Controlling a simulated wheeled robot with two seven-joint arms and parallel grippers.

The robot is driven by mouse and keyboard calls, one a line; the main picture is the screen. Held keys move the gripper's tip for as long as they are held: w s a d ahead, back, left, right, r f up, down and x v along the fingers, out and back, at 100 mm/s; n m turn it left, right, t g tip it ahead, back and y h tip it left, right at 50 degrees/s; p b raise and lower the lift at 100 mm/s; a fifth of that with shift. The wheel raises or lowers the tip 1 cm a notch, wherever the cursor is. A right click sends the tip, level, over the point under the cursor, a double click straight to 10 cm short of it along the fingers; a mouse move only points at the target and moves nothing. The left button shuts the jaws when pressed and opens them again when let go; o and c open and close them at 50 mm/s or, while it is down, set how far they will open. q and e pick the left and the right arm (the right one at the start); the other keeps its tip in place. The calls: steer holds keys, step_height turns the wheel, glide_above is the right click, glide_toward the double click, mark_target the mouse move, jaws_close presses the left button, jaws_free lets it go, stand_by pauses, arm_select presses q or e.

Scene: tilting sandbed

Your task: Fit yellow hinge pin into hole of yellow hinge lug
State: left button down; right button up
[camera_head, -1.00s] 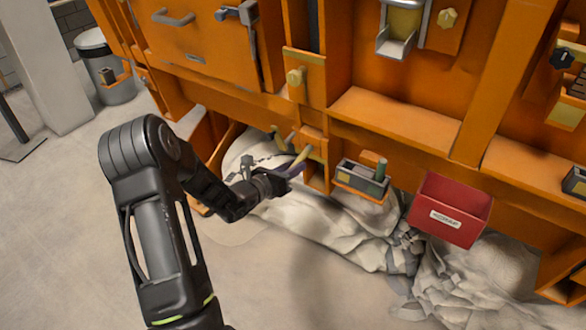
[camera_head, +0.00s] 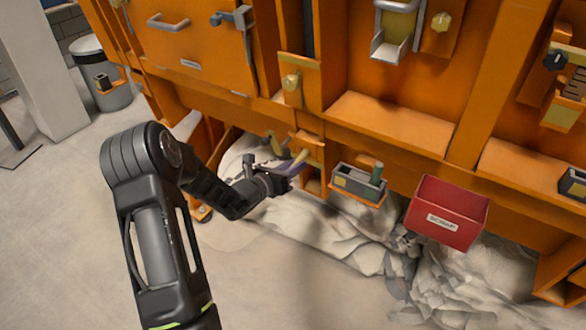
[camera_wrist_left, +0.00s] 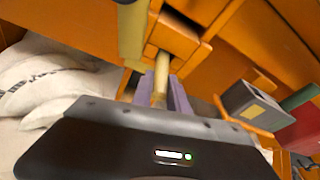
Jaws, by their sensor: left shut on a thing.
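My left gripper (camera_head: 291,172) is at the orange cabinet's lower front, shut on the yellow hinge pin (camera_head: 299,158). In the left wrist view the pin (camera_wrist_left: 161,76) stands between the purple fingers (camera_wrist_left: 172,100) and points up at an orange block (camera_wrist_left: 175,38). My right gripper is not in view.
A yellow bar (camera_wrist_left: 132,38) hangs close beside the pin in the left wrist view. A grey box (camera_head: 358,182) with a green peg (camera_head: 377,172) sits to the right, then a red scrap bin (camera_head: 446,213).

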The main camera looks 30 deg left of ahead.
mark_target(298, 161)
arm_select(q)
steer(key=shift+w+r, duration=0.2)
steer(key=shift+w, duration=0.6)
steer(key=shift+w+r, duration=0.2)
steer(key=shift+w, duration=0.6)
steer(key=c, duration=1.4)
jaws_free()
steer(key=o, duration=0.5)
steer(key=shift+d, duration=0.2)
steer(key=shift+s, duration=0.1)
steer(key=shift+s+f, duration=0.2)
steer(key=shift+s, duration=0.4)
steer(key=shift+s+a+f, duration=0.1)
steer(key=shift+s+f, duration=0.1)
steer(key=shift+s, duration=0.9)
steer(key=shift+s+d+f, duration=0.1)
steer(key=shift+s+f, duration=0.1)
steer(key=shift+s, duration=0.85)
steer(key=shift+s+a+f, duration=0.1)
steer(key=shift+s+f, duration=0.1)
steer(key=shift+s, duration=0.9)
